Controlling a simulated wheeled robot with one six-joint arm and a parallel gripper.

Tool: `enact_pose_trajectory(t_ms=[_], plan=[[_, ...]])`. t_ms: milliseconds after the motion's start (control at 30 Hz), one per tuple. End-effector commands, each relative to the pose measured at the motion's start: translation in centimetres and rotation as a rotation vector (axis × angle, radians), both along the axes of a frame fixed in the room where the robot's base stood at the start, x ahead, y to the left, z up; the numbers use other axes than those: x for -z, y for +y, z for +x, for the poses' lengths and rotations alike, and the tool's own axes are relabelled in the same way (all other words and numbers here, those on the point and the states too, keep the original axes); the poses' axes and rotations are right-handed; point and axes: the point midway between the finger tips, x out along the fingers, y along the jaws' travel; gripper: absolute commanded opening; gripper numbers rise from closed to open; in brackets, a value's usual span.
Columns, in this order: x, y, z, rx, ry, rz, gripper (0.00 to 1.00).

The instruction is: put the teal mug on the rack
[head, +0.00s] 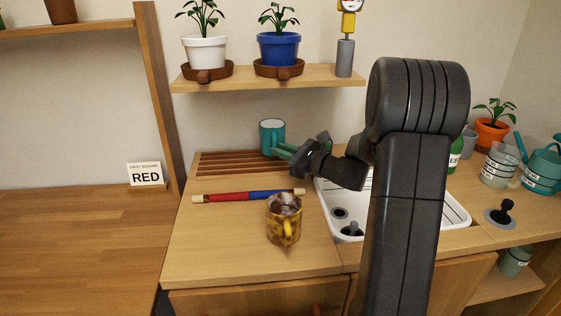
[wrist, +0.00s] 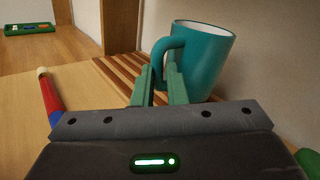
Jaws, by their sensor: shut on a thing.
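The teal mug (head: 271,134) is upright at the right end of the slatted wooden rack (head: 225,164) on the counter. It also shows large in the wrist view (wrist: 206,66), with its handle between the green fingers. My gripper (head: 281,151) reaches in from the right and is shut on the mug's handle; it also shows in the wrist view (wrist: 158,80). The rack's slats show behind and left of the mug in the wrist view (wrist: 122,72). Whether the mug's base touches the slats is hidden by the fingers.
A red and blue rod (head: 248,195) lies in front of the rack. A yellow-brown patterned mug (head: 284,222) stands nearer the front. A white sink (head: 333,206) is to the right. A shelf (head: 280,80) with potted plants hangs above. Bare counter (head: 215,240) lies front left.

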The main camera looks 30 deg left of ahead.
Motion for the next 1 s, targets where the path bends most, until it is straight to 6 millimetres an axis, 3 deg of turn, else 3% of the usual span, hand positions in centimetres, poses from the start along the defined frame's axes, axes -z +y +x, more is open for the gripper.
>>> enact_pose_trajectory(t_ms=[167,533,567,667,1000], plan=[[2.7,0.0,0.0,-0.001,0.001,0.0,0.0],[3.2,0.0,0.0,0.0,0.0,0.0,0.0],[3.1,0.0,0.0,0.0,0.001,-0.001,0.16],[3.1,0.0,0.0,0.0,0.001,-0.001,0.34],[2.7,0.0,0.0,0.0,0.0,-0.001,0.34]])
